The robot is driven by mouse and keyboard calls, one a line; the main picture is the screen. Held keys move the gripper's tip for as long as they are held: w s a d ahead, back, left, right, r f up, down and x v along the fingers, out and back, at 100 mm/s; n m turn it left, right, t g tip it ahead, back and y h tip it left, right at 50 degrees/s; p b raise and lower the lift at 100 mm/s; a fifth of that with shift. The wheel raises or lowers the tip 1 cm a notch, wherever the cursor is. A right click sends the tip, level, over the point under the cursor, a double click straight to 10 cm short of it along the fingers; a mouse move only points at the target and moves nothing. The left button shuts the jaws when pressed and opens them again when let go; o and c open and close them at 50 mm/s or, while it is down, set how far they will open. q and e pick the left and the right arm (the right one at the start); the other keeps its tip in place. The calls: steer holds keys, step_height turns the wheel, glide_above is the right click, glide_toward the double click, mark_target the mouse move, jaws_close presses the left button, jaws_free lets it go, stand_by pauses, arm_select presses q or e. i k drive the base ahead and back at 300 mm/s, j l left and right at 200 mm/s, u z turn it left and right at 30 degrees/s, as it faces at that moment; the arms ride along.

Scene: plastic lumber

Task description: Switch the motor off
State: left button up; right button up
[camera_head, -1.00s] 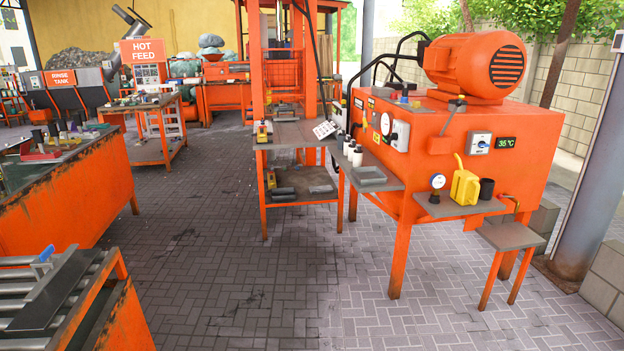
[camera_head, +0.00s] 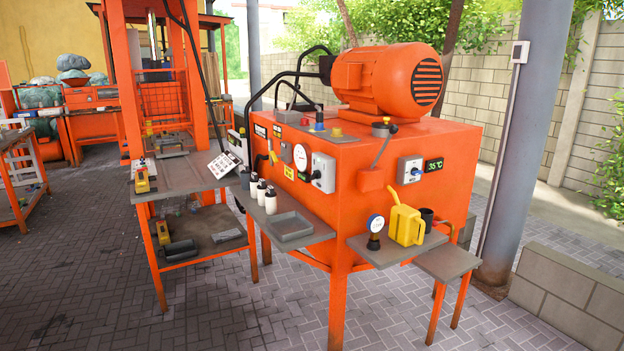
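The orange motor (camera_head: 388,80) lies on top of the orange power unit cabinet (camera_head: 400,190), its dark slotted end facing right. A grey switch box (camera_head: 410,169) with a small knob is on the cabinet's right face, left of a display (camera_head: 434,165) reading 35 °C. Another grey box (camera_head: 323,172) with a dark knob is on the left face, next to a white round gauge (camera_head: 300,157). The view does not show which control belongs to the motor, and the knob positions are too small to tell. Neither of my grippers is in view.
Shelves on the cabinet hold white bottles (camera_head: 262,192), a grey tray (camera_head: 292,226), a gauge (camera_head: 376,224) and a yellow jug (camera_head: 406,222). A low side table (camera_head: 447,261) and a grey post (camera_head: 525,140) stand right. An orange press frame (camera_head: 118,90) stands left. Paving in front is clear.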

mark_target(315, 174)
steer(key=i+j+z, duration=0.2)
steer(key=i, duration=0.3)
steer(key=i+j+z, duration=0.15)
steer(key=i, duration=0.3)
